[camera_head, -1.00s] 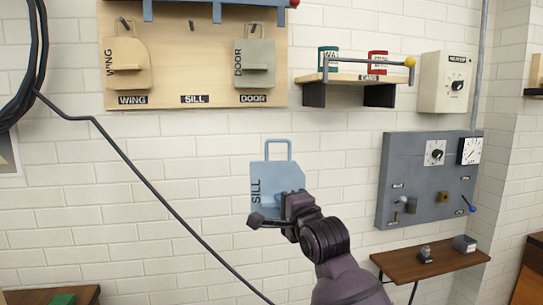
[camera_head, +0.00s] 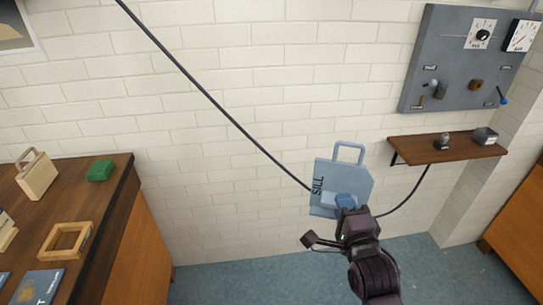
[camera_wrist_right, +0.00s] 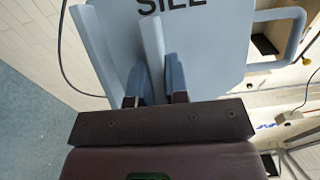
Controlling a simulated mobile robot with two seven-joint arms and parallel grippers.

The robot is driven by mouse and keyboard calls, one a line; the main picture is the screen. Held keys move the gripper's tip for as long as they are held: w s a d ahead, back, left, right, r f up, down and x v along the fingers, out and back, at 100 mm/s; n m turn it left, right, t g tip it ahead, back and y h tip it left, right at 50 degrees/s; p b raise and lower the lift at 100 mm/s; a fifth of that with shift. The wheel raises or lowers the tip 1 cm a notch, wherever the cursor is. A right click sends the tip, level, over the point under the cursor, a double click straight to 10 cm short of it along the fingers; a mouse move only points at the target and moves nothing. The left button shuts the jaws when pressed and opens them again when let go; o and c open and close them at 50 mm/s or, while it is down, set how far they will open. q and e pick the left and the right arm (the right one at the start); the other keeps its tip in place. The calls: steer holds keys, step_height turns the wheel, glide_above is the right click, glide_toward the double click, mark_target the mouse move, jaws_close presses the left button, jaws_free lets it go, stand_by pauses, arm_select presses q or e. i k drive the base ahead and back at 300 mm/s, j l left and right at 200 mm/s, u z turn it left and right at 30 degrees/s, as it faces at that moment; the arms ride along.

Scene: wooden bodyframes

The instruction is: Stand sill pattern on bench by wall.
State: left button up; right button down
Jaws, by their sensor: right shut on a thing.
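The sill pattern (camera_head: 340,186) is a light blue plate with a loop handle on top and the word SILL on its face. My right gripper (camera_head: 345,205) is shut on its grip and holds it in the air in front of the white brick wall, almost upright. In the right wrist view the sill pattern (camera_wrist_right: 215,45) fills the upper middle, with the gripper's fingers (camera_wrist_right: 155,92) on its raised blue grip. The bench (camera_head: 112,205) with a dark wooden top stands at the left against the wall. My left gripper is not in view.
On the bench are a cream block with a handle (camera_head: 36,176), a green block (camera_head: 101,170), a wooden frame (camera_head: 66,241) and a blue booklet (camera_head: 38,287). A small wall shelf (camera_head: 430,149) and a grey panel (camera_head: 455,75) are at the right. A black cable (camera_head: 215,105) crosses the wall. Blue floor lies between.

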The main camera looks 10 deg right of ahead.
mark_target(55, 218)
steer(key=l+u, duration=0.25)
steer(key=i+l+u, duration=0.1)
steer(key=u, duration=0.2)
steer(key=i+l+u, duration=0.15)
steer(key=u, duration=0.25)
steer(key=l+u, duration=0.4)
steer(key=i+l+u, duration=0.2)
steer(key=u, duration=0.25)
steer(key=i+l+u, duration=0.2)
steer(key=u, duration=0.2)
steer(key=i+u, duration=0.15)
steer(key=u, duration=0.2)
steer(key=i+l+u, duration=0.15)
steer(key=u, duration=0.2)
